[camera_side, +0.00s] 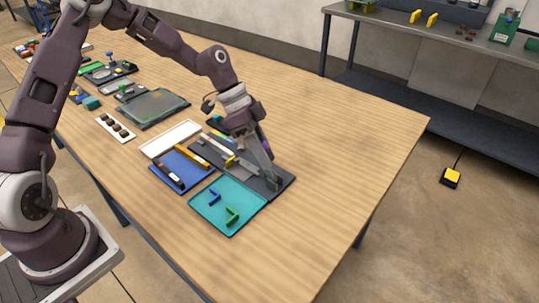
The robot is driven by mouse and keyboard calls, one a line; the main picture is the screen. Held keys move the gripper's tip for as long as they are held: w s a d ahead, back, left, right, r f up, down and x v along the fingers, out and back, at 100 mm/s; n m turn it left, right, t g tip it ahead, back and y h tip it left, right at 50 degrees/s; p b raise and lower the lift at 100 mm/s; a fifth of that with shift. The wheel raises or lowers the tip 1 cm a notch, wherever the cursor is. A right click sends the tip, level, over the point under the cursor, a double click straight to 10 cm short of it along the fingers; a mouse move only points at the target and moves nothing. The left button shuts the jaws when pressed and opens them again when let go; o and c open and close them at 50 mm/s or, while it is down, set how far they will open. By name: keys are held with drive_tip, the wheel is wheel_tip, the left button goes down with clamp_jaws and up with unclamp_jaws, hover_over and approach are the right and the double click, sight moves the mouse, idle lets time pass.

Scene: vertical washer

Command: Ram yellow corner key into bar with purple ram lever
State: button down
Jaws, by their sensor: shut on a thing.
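My gripper (246,131) is low over the dark grey fixture (280,184) on the table, pointing down at its far side. A small purple patch, likely the ram lever (265,145), shows right beside the fingers; the gripper seems shut on it, though the fingers hide most of it. A pale bar (217,150) lies along the fixture, left of the gripper. A yellow bar-like piece (191,157) lies on the blue tray, at its far edge. I cannot make out the yellow corner key for certain; the gripper may hide it.
A teal tray (206,214) with a blue and a green L-shaped key stands in front. The blue tray (186,181) and a white tray (158,142) lie to the left. Other trays and parts line the table's far left. The table's right side is clear.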

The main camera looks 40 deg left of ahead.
drive_tip(key=shift+a+f+h, duration=0.35)
drive_tip(key=shift+a+h, duration=0.15)
drive_tip(key=shift+f, duration=0.1)
drive_tip(key=c, duration=1.2)
unclamp_jaws()
drive_tip(key=shift+r, duration=0.2)
drive_tip(key=v, duration=0.7)
drive_tip(key=shift+f, duration=0.15)
